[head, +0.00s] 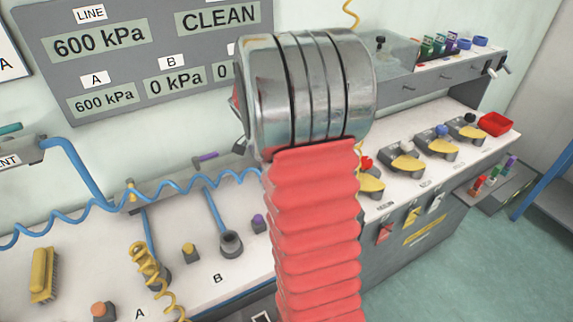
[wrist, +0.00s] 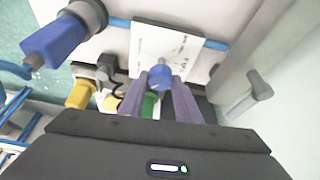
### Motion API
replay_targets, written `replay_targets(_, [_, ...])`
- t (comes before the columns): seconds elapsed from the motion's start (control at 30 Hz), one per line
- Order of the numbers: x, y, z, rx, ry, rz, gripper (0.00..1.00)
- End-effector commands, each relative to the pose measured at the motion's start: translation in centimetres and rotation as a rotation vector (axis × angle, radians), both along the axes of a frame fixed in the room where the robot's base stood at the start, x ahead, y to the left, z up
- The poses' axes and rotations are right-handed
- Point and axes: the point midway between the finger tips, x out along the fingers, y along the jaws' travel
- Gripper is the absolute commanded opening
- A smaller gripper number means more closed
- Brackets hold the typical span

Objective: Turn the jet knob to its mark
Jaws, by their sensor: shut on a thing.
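In the wrist view a round blue knob (wrist: 160,73) stands in front of a white plate (wrist: 190,42) with thin dark lines on it. This looks like the jet knob; the lettering is too blurred to read, and I cannot tell where its pointer stands against a mark. My gripper (wrist: 161,82) is shut on the knob, one grey-purple finger on each side. In the head view my red-sleeved arm covers the middle, and the gripper and this knob are hidden.
In the wrist view a large blue-ended part (wrist: 52,40) hangs left, a yellow part (wrist: 81,94) below it, and a grey handle (wrist: 259,86) right. In the head view a wall display (head: 150,88) reads line 600, A 600, B 0 kPa. A yellow coiled hose (head: 143,262) stands left.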

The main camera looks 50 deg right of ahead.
Motion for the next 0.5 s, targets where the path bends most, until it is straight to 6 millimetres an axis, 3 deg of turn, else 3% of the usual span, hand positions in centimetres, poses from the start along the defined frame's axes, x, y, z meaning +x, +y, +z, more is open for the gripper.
replay_targets(0.5, [0.14, -0.33, 0.06, -0.004, 0.001, -0.311, 0.08])
